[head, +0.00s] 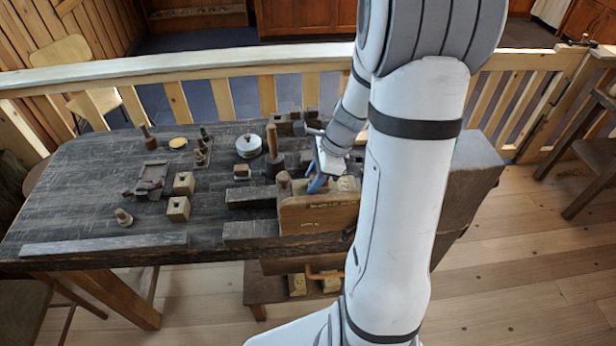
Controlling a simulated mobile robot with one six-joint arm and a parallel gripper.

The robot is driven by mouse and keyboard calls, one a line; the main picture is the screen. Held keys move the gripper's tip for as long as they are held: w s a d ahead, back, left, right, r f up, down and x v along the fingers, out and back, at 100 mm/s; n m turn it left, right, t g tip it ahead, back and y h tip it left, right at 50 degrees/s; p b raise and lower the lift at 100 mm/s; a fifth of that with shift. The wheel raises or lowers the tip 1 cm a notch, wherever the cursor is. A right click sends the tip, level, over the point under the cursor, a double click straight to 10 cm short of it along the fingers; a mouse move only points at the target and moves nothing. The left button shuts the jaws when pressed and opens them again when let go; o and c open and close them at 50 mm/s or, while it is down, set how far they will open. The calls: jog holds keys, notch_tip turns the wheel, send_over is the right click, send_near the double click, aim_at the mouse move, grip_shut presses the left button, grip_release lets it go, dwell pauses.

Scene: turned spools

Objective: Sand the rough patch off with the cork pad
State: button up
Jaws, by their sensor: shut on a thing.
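My gripper (318,183) is low over the right part of the dark workbench (80,205), with bluish fingers just behind a brown wooden board. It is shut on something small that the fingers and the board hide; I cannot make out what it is. A pale brown block (345,184) with dark marks shows just right of the fingers, partly behind my arm. A dark rounded wooden knob (284,181) stands just left of them. I cannot pick out the cork pad or a rough patch for certain at this size.
The brown board (310,216) stands at the bench's front right. A tall wooden-handled tool (271,142), a round pale tin (248,146) and two pale blocks with holes (184,183) (178,209) stand further left. A long grey strip (105,244) lies along the front edge.

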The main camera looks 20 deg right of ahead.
aim_at(330, 186)
jog(key=shift+s+d+f, duration=0.1)
jog(key=shift+s+d, duration=0.2)
jog(key=shift+d, duration=0.65)
jog(key=shift+s+d+f, duration=0.1)
jog(key=shift+s+d, duration=0.15)
jog(key=shift+d, duration=0.7)
jog(key=shift+r, duration=0.15)
notch_tip(330, 186, up, 6)
jog(key=p, duration=0.5)
notch_tip(330, 186, up, 3)
jog(key=p, duration=0.2)
jog(key=shift+p, duration=0.3)
jog(key=shift+s, duration=0.1)
